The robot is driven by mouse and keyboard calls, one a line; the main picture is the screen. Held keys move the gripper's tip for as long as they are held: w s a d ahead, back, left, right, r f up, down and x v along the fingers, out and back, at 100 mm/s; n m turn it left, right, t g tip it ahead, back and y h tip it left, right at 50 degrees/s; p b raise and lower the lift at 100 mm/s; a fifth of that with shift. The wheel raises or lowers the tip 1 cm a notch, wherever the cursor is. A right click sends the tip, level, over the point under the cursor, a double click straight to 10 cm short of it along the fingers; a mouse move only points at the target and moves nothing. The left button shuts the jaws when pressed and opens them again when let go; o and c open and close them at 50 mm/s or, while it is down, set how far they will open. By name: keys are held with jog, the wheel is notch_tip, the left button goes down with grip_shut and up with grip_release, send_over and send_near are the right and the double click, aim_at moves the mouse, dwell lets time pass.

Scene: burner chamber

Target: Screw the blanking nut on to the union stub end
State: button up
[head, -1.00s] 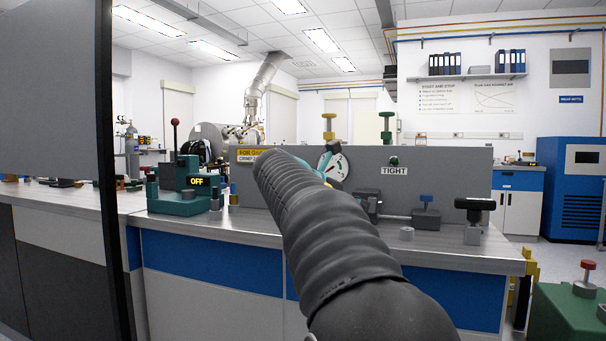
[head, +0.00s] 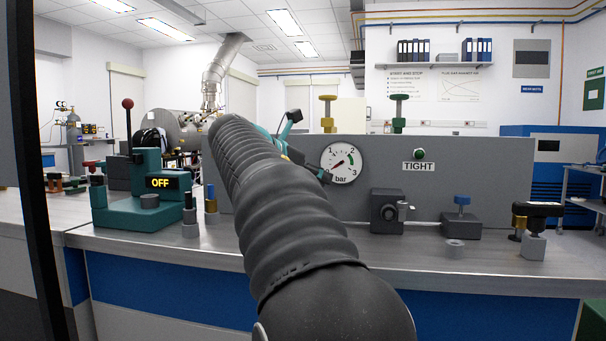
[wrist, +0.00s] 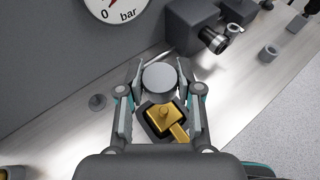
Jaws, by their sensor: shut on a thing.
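In the wrist view my gripper (wrist: 159,72) has its two fingers on either side of a plain grey round piece, which looks like the blanking nut (wrist: 160,84), and is shut on it. The nut is above the bench. The likely union stub end (wrist: 214,41) sticks out of a dark block to the upper right, apart from the nut. In the head view the stub end (head: 403,208) is on the front of the dark block (head: 386,222), right of the gauge. There my black arm hides most of the gripper and the nut.
A brass fitting in a dark block (wrist: 166,118) shows below the nut. The pressure gauge (head: 341,163) is on the grey panel (head: 480,160). A blue-knobbed block (head: 461,222), a grey ring (head: 455,248) and a black-handled device (head: 537,228) stand right.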

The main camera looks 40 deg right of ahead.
jog(key=shift+s, duration=0.1)
jog(key=shift+r+p, duration=0.1)
jog(key=shift+p, duration=0.2)
jog(key=shift+f, duration=0.4)
jog(key=shift+a+f+b, duration=0.1)
jog(key=shift+f+b, duration=1.6)
jog(key=shift+f, duration=0.9)
jog(key=shift+p, duration=0.8)
jog(key=shift+f+b, duration=0.75)
jog(key=shift+f, duration=0.55)
jog(key=o, duration=1)
